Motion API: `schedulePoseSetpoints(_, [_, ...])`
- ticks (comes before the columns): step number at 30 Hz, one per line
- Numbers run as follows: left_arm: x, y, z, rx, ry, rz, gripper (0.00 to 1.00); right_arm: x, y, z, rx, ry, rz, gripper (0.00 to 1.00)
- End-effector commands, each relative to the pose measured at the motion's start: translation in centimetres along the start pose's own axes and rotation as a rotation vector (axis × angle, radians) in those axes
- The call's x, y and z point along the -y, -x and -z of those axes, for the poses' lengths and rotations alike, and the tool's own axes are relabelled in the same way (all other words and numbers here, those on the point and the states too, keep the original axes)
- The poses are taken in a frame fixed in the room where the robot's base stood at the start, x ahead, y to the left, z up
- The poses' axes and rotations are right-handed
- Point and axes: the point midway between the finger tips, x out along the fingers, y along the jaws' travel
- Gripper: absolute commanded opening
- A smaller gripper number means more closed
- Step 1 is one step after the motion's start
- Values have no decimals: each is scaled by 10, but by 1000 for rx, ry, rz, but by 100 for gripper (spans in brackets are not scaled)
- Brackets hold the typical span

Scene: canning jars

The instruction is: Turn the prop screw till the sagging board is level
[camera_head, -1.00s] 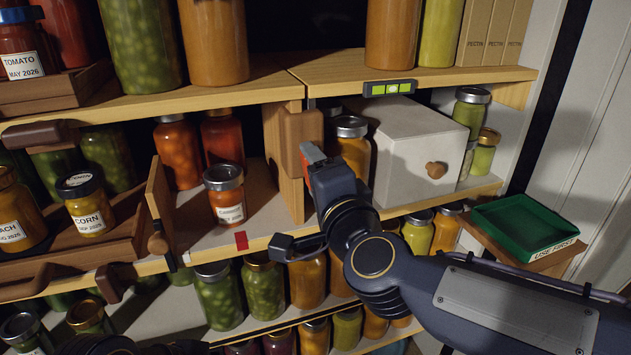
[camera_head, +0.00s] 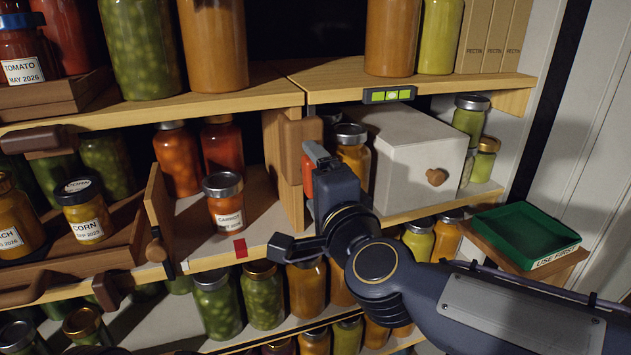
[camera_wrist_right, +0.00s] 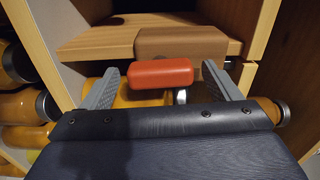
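The upper board (camera_head: 430,84) carries a small green spirit level (camera_head: 389,94) on its front edge; the bubble is too small to read exactly. A red handle (camera_wrist_right: 160,73), apparently the prop screw's, shows with a short metal rod below it in the right wrist view. Its red end (camera_head: 307,178) also shows beside my gripper in the head view. My right gripper (camera_wrist_right: 161,82) is open, with one finger on each side of the red handle and gaps at both ends. In the head view my right gripper (camera_head: 318,155) is in front of the shelf post. My left gripper is not in view.
A brown block (camera_head: 301,140) sits at the post, left of my right gripper. A white box (camera_head: 410,150) and a jar (camera_head: 351,155) stand close to its right. A carrot jar (camera_head: 224,200) stands to its left. A green tray (camera_head: 525,235) is at the right.

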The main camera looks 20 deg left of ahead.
Motion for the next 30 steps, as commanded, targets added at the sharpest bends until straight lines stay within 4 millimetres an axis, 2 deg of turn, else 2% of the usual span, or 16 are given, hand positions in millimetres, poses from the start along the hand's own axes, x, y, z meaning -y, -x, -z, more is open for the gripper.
schedulePoseSetpoints(10, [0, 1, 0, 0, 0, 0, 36, 1, 5, 0, 1, 1, 1, 84])
schedulePoseSetpoints(21, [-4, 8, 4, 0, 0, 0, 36, 2, 64, 0, 0, 1, 2, 84])
schedulePoseSetpoints(25, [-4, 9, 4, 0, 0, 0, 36, 1, 75, 0, 1, 1, 1, 84])
schedulePoseSetpoints(30, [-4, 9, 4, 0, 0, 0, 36, 0, 79, 0, 0, 0, 0, 84])
